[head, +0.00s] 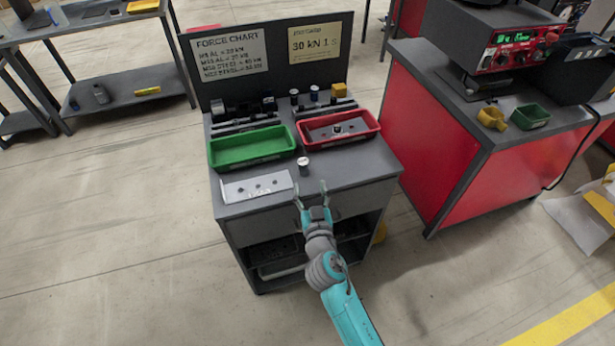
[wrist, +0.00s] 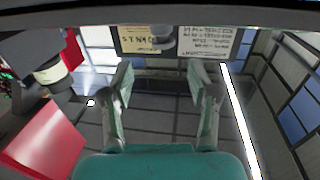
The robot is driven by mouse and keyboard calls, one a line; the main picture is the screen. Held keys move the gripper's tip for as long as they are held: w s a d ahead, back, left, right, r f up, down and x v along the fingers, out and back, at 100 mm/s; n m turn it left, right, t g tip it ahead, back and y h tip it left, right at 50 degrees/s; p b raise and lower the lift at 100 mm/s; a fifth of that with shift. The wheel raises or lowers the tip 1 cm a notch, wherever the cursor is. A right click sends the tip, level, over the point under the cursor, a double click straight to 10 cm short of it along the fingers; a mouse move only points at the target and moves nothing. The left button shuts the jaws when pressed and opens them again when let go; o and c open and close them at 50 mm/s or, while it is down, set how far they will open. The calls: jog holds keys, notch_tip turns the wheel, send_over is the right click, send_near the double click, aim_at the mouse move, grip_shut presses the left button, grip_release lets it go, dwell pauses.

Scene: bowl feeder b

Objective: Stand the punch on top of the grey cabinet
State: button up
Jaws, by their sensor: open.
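The grey cabinet (head: 345,174) stands in the middle of the head view, with a drawer front and open shelves below. A small upright cylinder with a pale top and dark lower part, probably the punch (head: 303,164), stands on its top just in front of the gap between two trays. My gripper (head: 311,190) is open and empty at the cabinet's front edge, fingers pointing towards the cylinder and short of it. In the upside-down wrist view, a grey cylinder (wrist: 162,38), likely the same one, shows beyond and between the spread fingers (wrist: 161,80).
A green tray (head: 252,157) and a red tray (head: 372,123) lie on the cabinet top. A plate with holes (head: 257,187) lies at front left. Several small cylinders stand at the back before the dark sign board (head: 272,49). A red bench (head: 437,128) stands right.

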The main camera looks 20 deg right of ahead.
jog(key=shift+s+a, duration=0.2)
jog(key=shift+s, duration=0.75)
jog(key=s+d+f+n+g+y, duration=0.1)
jog(key=s+f, duration=0.2)
jog(key=s, duration=0.8)
jog(key=s+f+n+g+y, duration=0.15)
jog(key=s+f, duration=0.25)
jog(key=s, duration=0.7)
jog(key=d+r+v, duration=0.1)
jog(key=r+v, duration=0.1)
jog(key=v, duration=1)
jog(key=w+d+r+v, duration=0.1)
jog(key=r+v, duration=0.2)
jog(key=v, duration=0.8)
jog(key=shift+s+r+m, duration=0.25)
jog(key=shift+r+m, duration=0.05)
jog(key=shift+m, duration=0.05)
jog(key=shift+a+g, duration=0.1)
jog(key=shift+g, duration=0.15)
